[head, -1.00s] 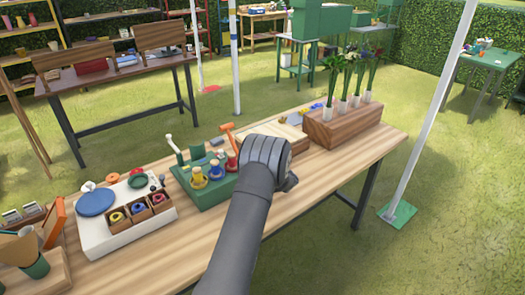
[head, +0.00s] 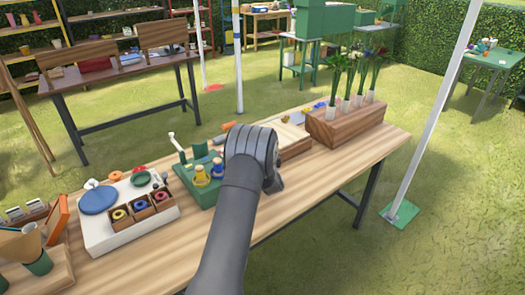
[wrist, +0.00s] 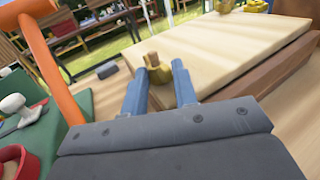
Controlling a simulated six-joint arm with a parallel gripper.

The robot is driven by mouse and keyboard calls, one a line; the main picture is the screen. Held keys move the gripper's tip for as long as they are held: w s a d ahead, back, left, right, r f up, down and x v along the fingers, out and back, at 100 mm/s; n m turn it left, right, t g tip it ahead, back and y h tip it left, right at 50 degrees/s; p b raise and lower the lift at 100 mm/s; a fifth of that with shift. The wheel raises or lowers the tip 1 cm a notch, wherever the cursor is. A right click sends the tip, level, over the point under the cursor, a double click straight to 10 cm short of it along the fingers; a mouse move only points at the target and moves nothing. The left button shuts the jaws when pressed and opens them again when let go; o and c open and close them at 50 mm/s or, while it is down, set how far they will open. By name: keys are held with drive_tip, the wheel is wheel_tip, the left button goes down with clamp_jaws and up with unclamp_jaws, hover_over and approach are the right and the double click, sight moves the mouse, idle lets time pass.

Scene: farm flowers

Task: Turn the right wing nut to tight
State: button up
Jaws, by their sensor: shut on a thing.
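My gripper (wrist: 158,76) is shut on a brass wing nut (wrist: 153,61) at the near left edge of a pale wooden press board (wrist: 225,50) in the wrist view. The nut's upper part shows between the two blue-grey fingertips; its lower part is partly hidden. I cannot tell how tight either nut is.
The table front is clear.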

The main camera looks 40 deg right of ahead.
drive_tip(key=shift+d+r, duration=0.2)
drive_tip(key=shift+r, duration=0.15)
drive_tip(key=o, duration=0.8)
drive_tip(key=shift+o, duration=1.2)
drive_tip(key=shift+a+f, duration=0.1)
drive_tip(key=shift+f, duration=0.05)
drive_tip(key=v, duration=1.7)
drive_tip(key=shift+s+f, duration=0.1)
drive_tip(key=shift+s, duration=0.15)
drive_tip(key=shift+w, duration=0.1)
drive_tip(key=x, duration=1.7)
drive_tip(key=shift+w, duration=0.2)
drive_tip(key=shift+s+a, duration=0.1)
